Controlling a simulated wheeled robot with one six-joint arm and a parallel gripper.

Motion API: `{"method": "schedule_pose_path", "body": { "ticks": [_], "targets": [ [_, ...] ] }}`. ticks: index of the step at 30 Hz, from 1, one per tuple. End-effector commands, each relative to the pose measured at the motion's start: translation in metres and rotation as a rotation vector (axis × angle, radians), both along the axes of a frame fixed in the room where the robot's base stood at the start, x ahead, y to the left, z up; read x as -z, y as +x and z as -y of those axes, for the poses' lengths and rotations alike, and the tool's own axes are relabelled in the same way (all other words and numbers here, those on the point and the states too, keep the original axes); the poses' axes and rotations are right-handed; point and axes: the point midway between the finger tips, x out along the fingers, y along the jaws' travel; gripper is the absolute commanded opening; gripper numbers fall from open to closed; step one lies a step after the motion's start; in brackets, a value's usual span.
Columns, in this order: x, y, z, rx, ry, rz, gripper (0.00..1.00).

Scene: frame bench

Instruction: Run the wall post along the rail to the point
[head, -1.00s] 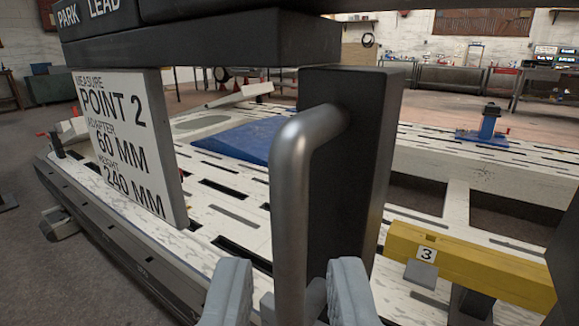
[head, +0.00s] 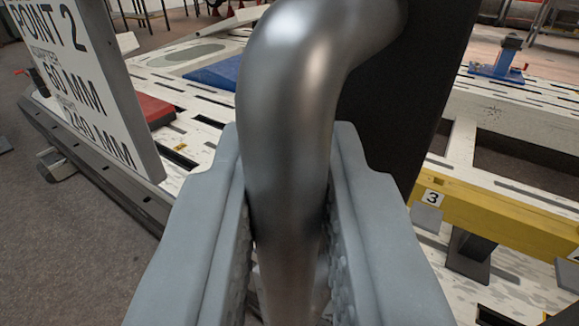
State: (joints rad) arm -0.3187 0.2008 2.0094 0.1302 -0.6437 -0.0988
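The wall post (head: 400,100) is a dark upright block with a bent grey metal handle (head: 290,110) on its near side. The handle fills the middle of the view, its bend at the top and its bar running down. My gripper (head: 286,145) has one grey finger on each side of the bar. The fingers look open, with a narrow gap beside the bar low down; contact is hard to judge. The white sign (head: 85,85) at left reads POINT 2, 60 MM and 240 MM. The rail is not in view.
A pale slotted bench (head: 190,145) lies behind and below. On it are a blue ramp (head: 222,72), a red block (head: 155,110) and a blue stand (head: 497,65). A yellow beam marked 3 (head: 500,215) is at right. Grey floor (head: 60,240) is clear at lower left.

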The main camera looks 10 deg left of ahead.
Motion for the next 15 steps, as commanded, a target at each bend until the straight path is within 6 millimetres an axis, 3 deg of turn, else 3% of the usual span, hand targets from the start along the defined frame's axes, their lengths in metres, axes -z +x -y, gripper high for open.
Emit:
{"method": "schedule_pose_path", "body": {
  "ticks": [8, 15],
  "targets": [
    [0.0, 0.001, -0.002, 0.0, 0.0, 0.0, 0.0],
    [0.0, 0.008, -0.022, -0.002, 0.001, 0.0, 0.0]
  ]
}}
